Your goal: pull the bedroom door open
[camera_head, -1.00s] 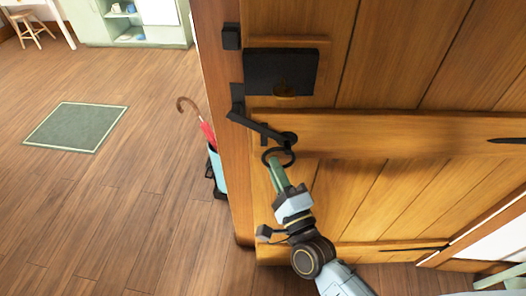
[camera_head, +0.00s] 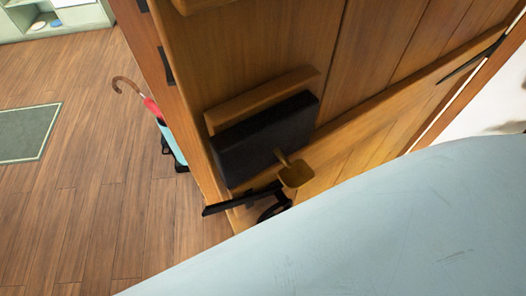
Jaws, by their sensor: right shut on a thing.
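The wooden plank door (camera_head: 370,60) fills the middle and upper right of the head view, its latch side at the left. A black lock box (camera_head: 262,138) with a small brass-coloured knob (camera_head: 295,173) sits on it. Below are a black latch bar (camera_head: 240,199) and a black ring handle (camera_head: 275,208), partly covered. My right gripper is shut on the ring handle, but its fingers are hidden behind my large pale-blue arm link. I cannot tell how wide any gap at the latch side is. My left gripper is not in view.
A wooden upright (camera_head: 155,75) runs along the latch side. An umbrella (camera_head: 140,95) stands in a pale-blue holder (camera_head: 170,142) beyond it. A green rug (camera_head: 25,132) and clear wooden floor lie left. A pale-green cabinet (camera_head: 80,15) is at upper left.

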